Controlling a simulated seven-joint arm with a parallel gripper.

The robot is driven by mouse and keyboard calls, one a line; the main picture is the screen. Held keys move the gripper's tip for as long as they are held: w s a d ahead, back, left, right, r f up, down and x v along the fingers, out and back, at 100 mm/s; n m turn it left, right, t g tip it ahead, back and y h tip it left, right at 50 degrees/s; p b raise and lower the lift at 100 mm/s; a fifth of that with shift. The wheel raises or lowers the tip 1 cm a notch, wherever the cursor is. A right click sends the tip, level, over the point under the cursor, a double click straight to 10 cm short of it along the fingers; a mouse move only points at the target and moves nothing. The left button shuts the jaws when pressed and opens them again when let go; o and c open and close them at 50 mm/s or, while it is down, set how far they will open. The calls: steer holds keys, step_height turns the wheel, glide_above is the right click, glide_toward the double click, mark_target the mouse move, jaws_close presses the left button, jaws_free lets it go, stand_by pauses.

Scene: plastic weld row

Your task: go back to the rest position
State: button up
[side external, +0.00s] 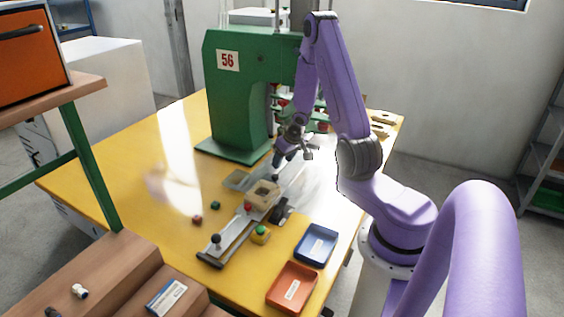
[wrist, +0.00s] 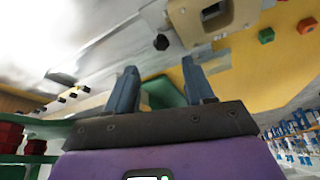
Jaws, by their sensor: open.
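My purple arm's gripper (side external: 282,158) is over the yellow table (side external: 120,185), just right of the green press's base in the side view. In the wrist view its two blue-grey fingers (wrist: 160,82) stand apart with nothing held between them. A beige block with a square opening (side external: 262,194) sits on the metal rail (side external: 235,237), nearer the side camera than the gripper. In the wrist view the block (wrist: 222,25) is beyond the fingertips, apart from them. The rest position is not marked in either view.
The green press (side external: 232,95) marked 56 stands close beside my gripper. Small red (side external: 197,219) and green (side external: 215,205) cubes lie left of the rail.

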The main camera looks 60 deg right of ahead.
stand_by(0.3)
steer(key=a+r+n, duration=0.4)
steer(key=a+r, duration=0.2)
steer(key=a, duration=0.5)
steer(key=a+r+n, duration=0.4)
steer(key=a+r, duration=0.2)
steer(key=a, duration=0.5)
steer(key=s+a+r+n+g, duration=0.1)
steer(key=s+a+r+n, duration=0.1)
steer(key=s, duration=0.6)
steer(key=s+a+r+n+g+y, duration=0.1)
steer(key=s+a+r+n, duration=0.1)
steer(key=s+a, duration=0.3)
steer(key=s+a+r+n+g, duration=0.2)
steer(key=s+a+n, duration=0.2)
steer(key=s, duration=0.7)
steer(key=shift+s+y, duration=0.35)
steer(key=shift+y, duration=0.05)
